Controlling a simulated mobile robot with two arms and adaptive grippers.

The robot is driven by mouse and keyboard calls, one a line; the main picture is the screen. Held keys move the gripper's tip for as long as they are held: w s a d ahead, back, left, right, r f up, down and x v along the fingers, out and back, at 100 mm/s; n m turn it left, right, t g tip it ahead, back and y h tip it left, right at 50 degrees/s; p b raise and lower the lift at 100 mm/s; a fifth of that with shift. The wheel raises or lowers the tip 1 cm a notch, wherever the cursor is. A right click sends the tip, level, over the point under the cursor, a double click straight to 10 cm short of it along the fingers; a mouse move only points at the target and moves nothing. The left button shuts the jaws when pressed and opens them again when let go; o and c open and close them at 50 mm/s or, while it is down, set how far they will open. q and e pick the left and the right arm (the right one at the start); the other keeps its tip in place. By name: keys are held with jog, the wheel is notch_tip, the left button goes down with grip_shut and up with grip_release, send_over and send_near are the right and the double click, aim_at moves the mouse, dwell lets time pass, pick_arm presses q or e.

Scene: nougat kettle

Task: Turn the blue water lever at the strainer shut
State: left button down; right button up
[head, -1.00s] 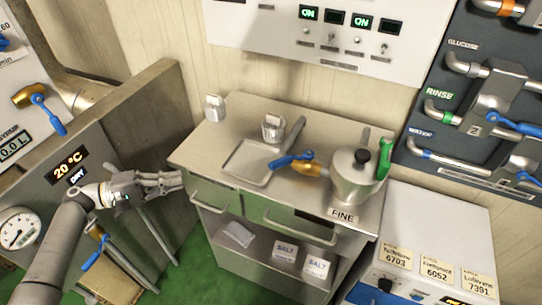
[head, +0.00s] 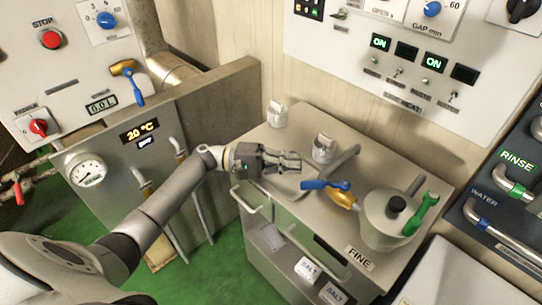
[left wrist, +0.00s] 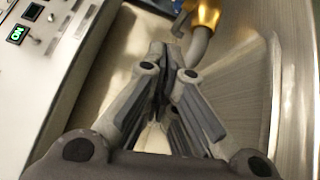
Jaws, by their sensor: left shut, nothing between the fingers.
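The blue lever (head: 324,185) sits on a brass valve (head: 343,200) at the left side of a steel pot (head: 388,222) on the steel cart, by a FINE label (head: 360,258). The lever reaches left from the valve, roughly level. My left gripper (head: 298,163) is shut and empty above the cart's tray, up and left of the lever and apart from it. In the left wrist view its fingers (left wrist: 165,60) are together, with a brass part (left wrist: 208,14) and grey pipe just beyond. The lever's blue handle cannot be made out clearly there. My right gripper is not in view.
The steel cart (head: 410,168) also bears two small canisters (head: 276,114) (head: 324,149) and a shallow tray (head: 285,186). The pot has a green handle (head: 422,212). A WATER pipe (head: 500,214) is at right. Another blue lever (head: 136,86) hangs on the left panel.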

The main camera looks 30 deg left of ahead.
pick_arm(q)
jog(key=shift+s+d+r+p, duration=0.2)
jog(key=shift+s+d+p, duration=0.25)
jog(key=shift+s+d, duration=0.15)
jog(key=shift+s+d+r+p, duration=0.2)
jog(key=shift+s+d+p, duration=0.25)
jog(key=shift+s, duration=0.15)
jog(key=shift+s+d, duration=0.2)
jog(key=shift+s, duration=0.15)
jog(key=shift+d, duration=0.1)
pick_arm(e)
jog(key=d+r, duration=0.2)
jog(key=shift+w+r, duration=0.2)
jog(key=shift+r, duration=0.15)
